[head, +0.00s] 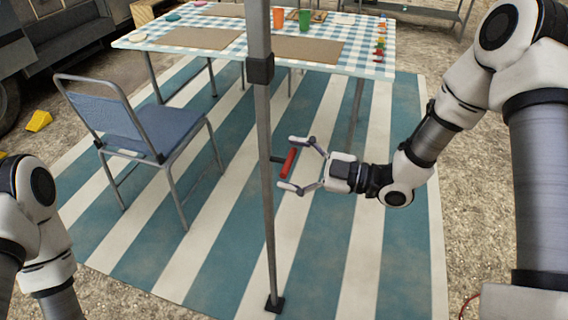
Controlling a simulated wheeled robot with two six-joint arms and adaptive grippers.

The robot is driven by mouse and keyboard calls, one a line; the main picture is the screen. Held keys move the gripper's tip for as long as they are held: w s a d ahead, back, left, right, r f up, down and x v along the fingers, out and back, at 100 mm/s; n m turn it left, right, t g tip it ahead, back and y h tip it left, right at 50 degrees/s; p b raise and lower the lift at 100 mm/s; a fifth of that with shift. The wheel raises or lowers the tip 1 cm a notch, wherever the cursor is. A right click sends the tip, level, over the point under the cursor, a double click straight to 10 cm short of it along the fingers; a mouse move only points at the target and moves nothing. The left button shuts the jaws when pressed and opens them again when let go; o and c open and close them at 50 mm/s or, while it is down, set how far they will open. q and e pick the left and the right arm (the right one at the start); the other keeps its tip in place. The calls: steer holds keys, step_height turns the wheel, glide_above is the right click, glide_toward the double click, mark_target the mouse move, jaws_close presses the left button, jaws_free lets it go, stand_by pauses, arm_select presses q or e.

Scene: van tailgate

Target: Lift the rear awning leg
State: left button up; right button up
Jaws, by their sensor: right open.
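The awning leg (265,190) is a grey metal pole that stands upright in the head view, with a dark collar (260,71) high up and a dark foot (275,304) on the striped mat. A red handle (288,162) sticks out from the leg's right side on a short dark stem. My right gripper (290,164) comes in from the right and is open, with one finger above and one below the red handle. Whether either finger touches it I cannot tell. My left arm shows at the lower left; its gripper is out of view.
A table (370,61) with a checked cloth, cups and placemats stands behind the leg. A blue folding chair (130,130) stands to the left. A yellow wedge (38,121) lies by the vehicle wheel. The striped mat (335,250) is clear around the foot.

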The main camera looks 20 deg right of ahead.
steer(key=shift+x, duration=0.8)
steer(key=shift+c, duration=0.3)
steer(key=c, duration=1.5)
step_height(320, 180, up, 13)
steer(key=p, duration=0.8)
steer(key=shift+f, duration=0.15)
steer(key=shift+c, duration=0.3)
steer(key=shift+d, duration=0.1)
